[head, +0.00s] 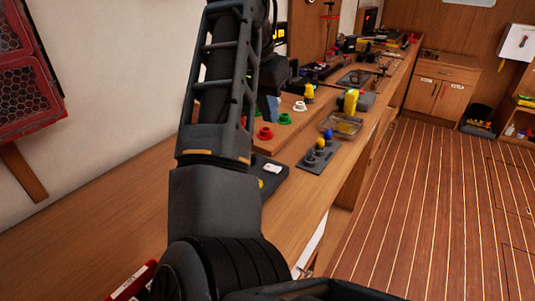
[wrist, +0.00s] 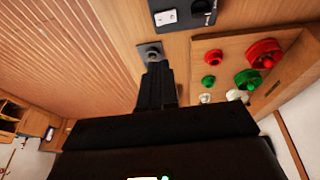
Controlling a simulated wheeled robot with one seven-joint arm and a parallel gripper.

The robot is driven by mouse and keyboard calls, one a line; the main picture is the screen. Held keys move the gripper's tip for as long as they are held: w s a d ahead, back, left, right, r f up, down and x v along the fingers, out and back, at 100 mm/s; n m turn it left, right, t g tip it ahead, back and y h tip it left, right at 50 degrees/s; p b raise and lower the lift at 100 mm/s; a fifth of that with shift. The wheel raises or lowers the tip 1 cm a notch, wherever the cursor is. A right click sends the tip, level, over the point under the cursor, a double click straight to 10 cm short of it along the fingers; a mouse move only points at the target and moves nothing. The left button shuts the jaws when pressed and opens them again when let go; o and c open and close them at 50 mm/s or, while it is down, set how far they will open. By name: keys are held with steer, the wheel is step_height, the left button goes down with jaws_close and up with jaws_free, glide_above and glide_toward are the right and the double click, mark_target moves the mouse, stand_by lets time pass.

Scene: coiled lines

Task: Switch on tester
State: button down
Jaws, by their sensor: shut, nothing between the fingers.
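A dark box with a white plate on its top (head: 270,180) lies on the bench beside my arm in the head view. It looks like the tester, though I cannot be sure. The box also shows at the top edge of the wrist view (wrist: 198,20), with a dark round part beside the white plate. My gripper (wrist: 154,68) is shut and empty, its fingertips over or near a small grey plate (wrist: 150,48); I cannot tell whether they touch. The dark box is apart from the fingertips. My arm hides part of the bench in the head view.
A wooden board (head: 290,143) carries red, green and white flanged pieces. A grey plate with posts, some with blue and yellow tops (head: 316,163), stands near the bench's front edge. A clear tray (head: 343,124) lies beyond. The floor (head: 440,200) is open.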

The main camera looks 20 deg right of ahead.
mark_target(277, 167)
steer(key=shift+w+a+r, duration=0.1)
steer(key=shift+a+r, duration=0.25)
steer(key=shift+a, duration=0.15)
steer(key=x, duration=0.9)
steer(key=s+a+x, duration=0.1)
steer(key=x, duration=0.4)
steer(key=shift+f, duration=0.15)
